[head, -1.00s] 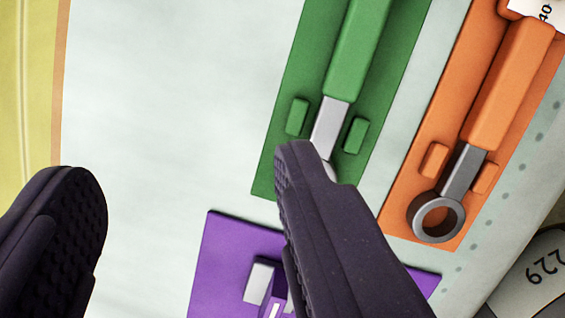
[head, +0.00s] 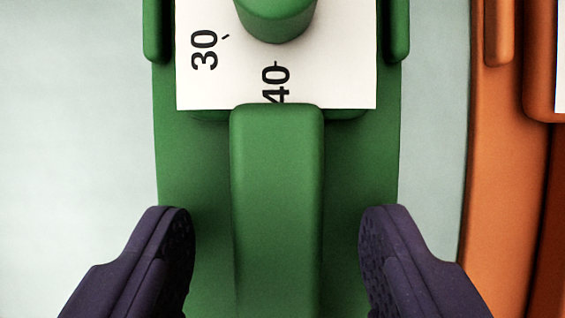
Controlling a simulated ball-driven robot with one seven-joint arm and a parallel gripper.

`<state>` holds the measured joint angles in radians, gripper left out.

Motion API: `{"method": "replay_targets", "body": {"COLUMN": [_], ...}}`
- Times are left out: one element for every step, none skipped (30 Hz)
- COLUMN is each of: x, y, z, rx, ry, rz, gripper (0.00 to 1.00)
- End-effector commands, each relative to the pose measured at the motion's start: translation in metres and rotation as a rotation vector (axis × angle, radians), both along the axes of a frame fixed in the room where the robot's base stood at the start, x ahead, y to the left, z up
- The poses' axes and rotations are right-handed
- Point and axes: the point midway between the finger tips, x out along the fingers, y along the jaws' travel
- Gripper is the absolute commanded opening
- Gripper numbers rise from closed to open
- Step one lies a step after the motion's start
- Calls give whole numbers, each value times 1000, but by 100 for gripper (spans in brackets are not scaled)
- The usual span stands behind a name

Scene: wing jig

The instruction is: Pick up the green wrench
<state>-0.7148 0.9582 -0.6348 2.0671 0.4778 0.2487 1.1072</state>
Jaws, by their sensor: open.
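The green wrench (head: 277,200) lies along its green holder (head: 200,160), its handle running up the middle of the head view. Its lower part is cut off by the bottom edge. My gripper (head: 277,225) is open, one dark finger on each side of the handle, with a clear gap on both sides. Neither finger appears to touch the handle.
A white label (head: 330,60) with printed numbers sits across the holder at the top, with a green knob (head: 277,15) above it. An orange holder (head: 500,170) stands to the right. Pale bare surface (head: 75,130) lies to the left.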

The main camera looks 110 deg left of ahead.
Motion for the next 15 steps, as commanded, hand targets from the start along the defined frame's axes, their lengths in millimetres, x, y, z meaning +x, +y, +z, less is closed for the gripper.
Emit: {"method": "replay_targets", "body": {"x": [0, 0, 0, 0, 0, 0, 0, 0, 0, 0, 0, 0, 0, 0, 0], "y": [0, 0, 0, 0, 0, 0, 0, 0, 0, 0, 0, 0, 0, 0, 0], "z": [-1, -1, -1, -1, -1, -1, -1, -1, -1, -1, -1, -1, -1, -1, -1], "rx": [0, 0, 0, 0, 0, 0, 0, 0, 0, 0, 0, 0, 1, 1, 1], "ry": [0, -1, -1, -1, -1, -1, -1, -1, -1, -1, -1, 0, 0, 0, 0], "rz": [0, 1, 1, 1, 1, 1, 1, 1, 1, 1, 1, 2, 2, 2, 2], "gripper": [60, 60, 60, 60, 60, 60, 60, 60, 60, 60, 60, 60, 55, 48, 39]}}
